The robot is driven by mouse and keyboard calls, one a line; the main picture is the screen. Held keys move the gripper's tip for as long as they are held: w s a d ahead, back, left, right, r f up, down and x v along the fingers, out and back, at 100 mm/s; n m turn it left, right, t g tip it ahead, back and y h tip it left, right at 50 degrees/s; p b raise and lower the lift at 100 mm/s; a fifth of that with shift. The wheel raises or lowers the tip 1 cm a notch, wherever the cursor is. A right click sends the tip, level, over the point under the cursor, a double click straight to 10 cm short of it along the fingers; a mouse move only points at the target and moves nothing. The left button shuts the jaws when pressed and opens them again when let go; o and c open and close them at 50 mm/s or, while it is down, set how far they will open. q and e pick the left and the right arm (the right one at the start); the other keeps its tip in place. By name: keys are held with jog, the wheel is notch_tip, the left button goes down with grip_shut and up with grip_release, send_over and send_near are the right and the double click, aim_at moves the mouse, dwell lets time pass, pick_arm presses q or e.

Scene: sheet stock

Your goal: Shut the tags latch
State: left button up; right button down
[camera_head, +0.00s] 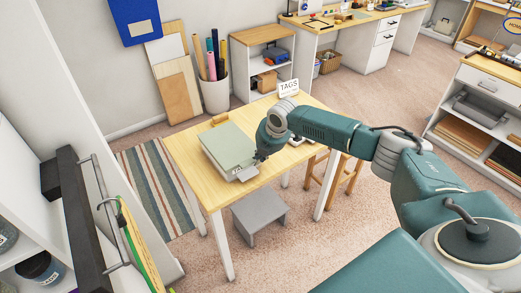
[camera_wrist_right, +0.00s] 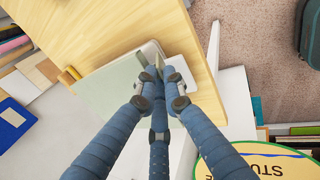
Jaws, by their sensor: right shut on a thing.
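A grey-green box (camera_head: 227,145) with a flat lid lies on the wooden table. A small white sign reading TAGS (camera_head: 288,86) stands near the table's far edge. A pale grey plate, which looks like the tags latch (camera_head: 243,174), shows at the box's near right corner; it also shows in the right wrist view (camera_wrist_right: 182,72). My right gripper (camera_head: 259,155) is at that corner, its fingers closed together there. In the right wrist view, the fingers (camera_wrist_right: 158,72) reach the box edge beside the plate and hide the exact contact. My left gripper is not in view.
The table's front (camera_head: 219,197) is bare. A small wooden block (camera_head: 220,119) lies behind the box. A grey step stool (camera_head: 259,213) stands beneath the table, and a wooden stool (camera_head: 348,178) at its right. A white shelf unit (camera_head: 90,120) stands close at left.

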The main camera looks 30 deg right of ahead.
jog(key=shift+a+f, duration=0.1)
jog(key=c, duration=2.1)
grip_release()
jog(key=v, duration=1.2)
jog(key=shift+w, duration=0.1)
